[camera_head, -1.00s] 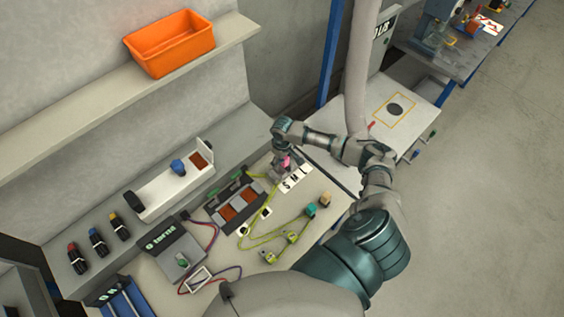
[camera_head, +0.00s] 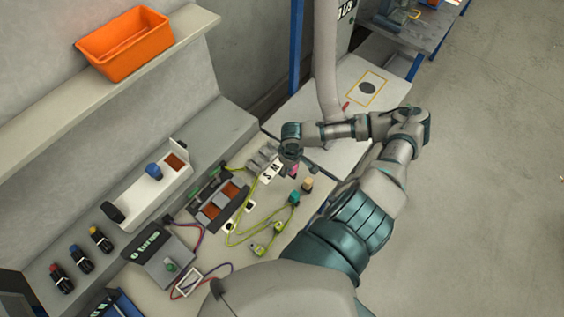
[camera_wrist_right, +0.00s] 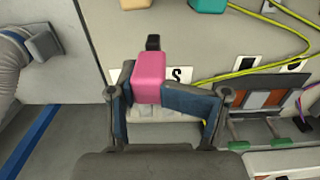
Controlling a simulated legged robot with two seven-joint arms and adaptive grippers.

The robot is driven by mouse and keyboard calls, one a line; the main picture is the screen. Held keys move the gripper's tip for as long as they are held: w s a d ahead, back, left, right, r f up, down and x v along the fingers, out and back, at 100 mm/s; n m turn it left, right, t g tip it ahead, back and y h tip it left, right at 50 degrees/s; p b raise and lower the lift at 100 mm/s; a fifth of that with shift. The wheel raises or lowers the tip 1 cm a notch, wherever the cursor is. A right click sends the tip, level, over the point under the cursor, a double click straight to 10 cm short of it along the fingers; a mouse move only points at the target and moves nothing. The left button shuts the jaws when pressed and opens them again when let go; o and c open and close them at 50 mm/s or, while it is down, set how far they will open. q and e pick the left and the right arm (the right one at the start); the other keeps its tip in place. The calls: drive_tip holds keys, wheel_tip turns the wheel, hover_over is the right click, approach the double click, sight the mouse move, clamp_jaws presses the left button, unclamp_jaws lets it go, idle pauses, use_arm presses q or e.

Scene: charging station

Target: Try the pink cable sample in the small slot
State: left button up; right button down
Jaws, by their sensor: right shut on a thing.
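The pink cable sample (camera_head: 294,172) is in my right gripper (camera_head: 291,163). In the right wrist view the pink block (camera_wrist_right: 149,76) sits between the two fingers, its dark tip (camera_wrist_right: 153,43) pointing away from my palm. The grey slot block (camera_head: 262,157) stands to the left of the gripper, with white size labels (camera_head: 271,172) in front of it. In the wrist view the "S" label (camera_wrist_right: 178,74) shows beside the sample, which partly covers the label strip. The sample appears apart from the slots. My left gripper is out of view.
A teal sample (camera_head: 294,198) and a peach sample (camera_head: 307,184) stand near the bench's right edge. Yellow-green cables (camera_head: 236,226) with connectors lie across the bench. A tester box (camera_head: 162,257) and a white tray (camera_head: 150,188) are to the left.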

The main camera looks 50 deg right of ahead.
drive_tip(key=w+a+r+p, duration=0.3)
drive_tip(key=w+p, duration=0.1)
drive_tip(key=w, duration=0.3)
drive_tip(key=w+a+r+p, duration=0.2)
drive_tip(key=w+a+p, duration=0.1)
drive_tip(key=w, duration=0.5)
drive_tip(key=shift+h, duration=0.3)
wheel_tip(320, 180, down, 6)
drive_tip(key=shift+s+d+r+b, duration=0.1)
drive_tip(key=shift+r+b, duration=0.1)
drive_tip(key=shift+b, duration=0.7)
drive_tip(key=shift+d, duration=0.25)
drive_tip(key=shift+a, duration=0.15)
